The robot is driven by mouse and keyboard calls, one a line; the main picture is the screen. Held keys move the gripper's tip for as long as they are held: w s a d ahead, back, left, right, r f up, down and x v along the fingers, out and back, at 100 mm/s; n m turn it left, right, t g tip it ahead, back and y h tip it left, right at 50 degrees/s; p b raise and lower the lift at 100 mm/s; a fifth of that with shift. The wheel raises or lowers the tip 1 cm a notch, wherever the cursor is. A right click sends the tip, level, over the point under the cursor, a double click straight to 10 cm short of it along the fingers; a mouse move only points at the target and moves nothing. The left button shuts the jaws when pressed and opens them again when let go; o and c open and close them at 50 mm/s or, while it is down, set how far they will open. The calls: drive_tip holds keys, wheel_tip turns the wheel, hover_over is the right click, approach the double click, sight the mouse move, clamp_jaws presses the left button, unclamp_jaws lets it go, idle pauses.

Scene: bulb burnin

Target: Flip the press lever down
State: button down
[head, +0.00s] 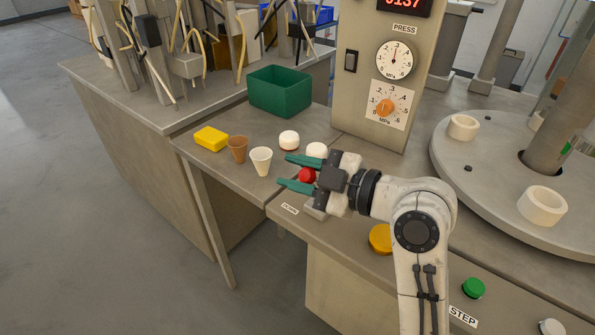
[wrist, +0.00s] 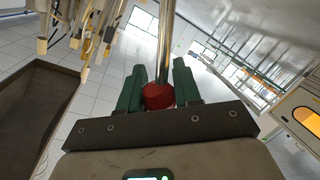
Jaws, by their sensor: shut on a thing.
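The press lever shows as a red ball knob (head: 307,175) and, in the wrist view, as a shiny metal rod (wrist: 165,40) running up from the red knob (wrist: 158,96). My gripper (head: 285,171) has green fingers, one on each side of the knob, and is shut on it. In the wrist view my gripper (wrist: 158,72) has the knob near the base of its fingers. The rod is hidden in the head view, so its angle and pivot cannot be told there. A small white label (head: 290,208) lies on the bench edge below my gripper.
The press panel (head: 370,65) with two gauges stands behind. Left of my gripper are a yellow block (head: 211,139), a brown cup (head: 237,150), a cream cup (head: 261,161) and a green bin (head: 279,92). Yellow (head: 381,239) and green (head: 473,288) buttons and a turntable (head: 480,200) are right.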

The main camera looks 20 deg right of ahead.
drive_tip(key=c, duration=0.8)
unclamp_jaws()
drive_tip(key=shift+a, duration=0.1)
drive_tip(key=v, duration=1.1)
drive_tip(key=shift+f, duration=0.15)
